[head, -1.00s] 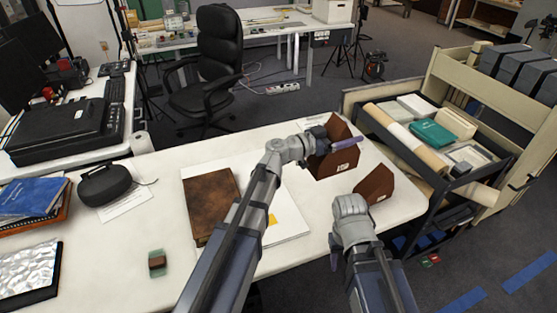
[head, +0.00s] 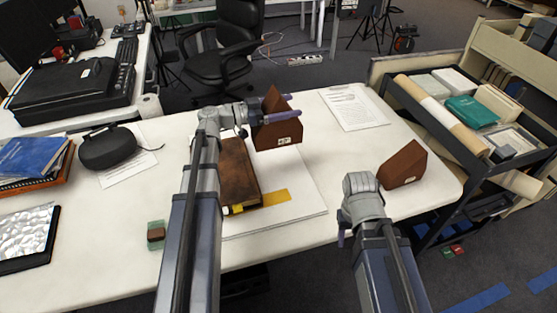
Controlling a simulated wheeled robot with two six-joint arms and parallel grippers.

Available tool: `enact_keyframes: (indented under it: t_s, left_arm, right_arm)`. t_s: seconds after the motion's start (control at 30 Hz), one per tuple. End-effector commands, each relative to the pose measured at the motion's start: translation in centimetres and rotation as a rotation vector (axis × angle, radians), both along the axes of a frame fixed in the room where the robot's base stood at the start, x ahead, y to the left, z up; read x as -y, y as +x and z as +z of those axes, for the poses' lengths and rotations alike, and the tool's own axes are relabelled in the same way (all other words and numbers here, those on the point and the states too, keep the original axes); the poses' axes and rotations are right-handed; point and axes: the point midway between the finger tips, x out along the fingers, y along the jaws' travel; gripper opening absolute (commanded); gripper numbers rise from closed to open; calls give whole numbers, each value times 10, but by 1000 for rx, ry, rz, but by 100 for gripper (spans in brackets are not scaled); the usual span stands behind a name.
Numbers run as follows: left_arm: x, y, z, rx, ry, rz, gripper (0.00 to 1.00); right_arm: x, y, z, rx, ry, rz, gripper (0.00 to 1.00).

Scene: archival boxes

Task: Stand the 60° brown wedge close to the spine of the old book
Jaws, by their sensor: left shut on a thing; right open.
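My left gripper (head: 268,120) is shut on a brown wedge (head: 279,133) with a small white label whose figures I cannot read surely. It holds the wedge at the far right corner of the old brown book (head: 238,172), which lies flat on a white sheet or board. Whether the wedge touches the surface is unclear, and my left arm hides the book's left side. A second brown wedge (head: 402,165) with a white label stands on the table at the right. My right gripper (head: 345,230) is open and empty, left of and nearer than that second wedge; its fingers are partly hidden.
A yellow strip (head: 263,200) lies at the book's near right. A printed sheet (head: 354,107) lies at the back right of the table (head: 310,240). A black case (head: 107,148) and a small brown block (head: 156,235) are on the left. A loaded cart (head: 455,200) borders the right edge.

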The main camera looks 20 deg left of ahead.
Motion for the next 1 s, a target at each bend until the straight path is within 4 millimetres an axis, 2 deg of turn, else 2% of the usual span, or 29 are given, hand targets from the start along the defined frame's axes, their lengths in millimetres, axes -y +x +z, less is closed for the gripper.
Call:
enact_keyframes:
  t_s: [0.17, 0.4, 0.5, 0.77, 1.0]
  left_arm:
    - [0, 0, -19, 0, 0, 0, 4]
    - [0, 0, -56, 0, 0, 0, 4]
    - [0, 0, -63, 0, 0, 0, 4]
    - [1, 0, -67, 0, 0, 1, 4]
    - [1, 0, -95, 0, 0, 1, 4]
  right_arm:
    - [0, 0, -19, 0, 0, 0, 50]
    - [0, 0, -56, 0, 0, 0, 50]
    - [0, 0, -63, 0, 0, 0, 50]
    - [0, 0, -67, 0, 0, 0, 50]
    - [0, 0, -95, 0, 0, 0, 50]
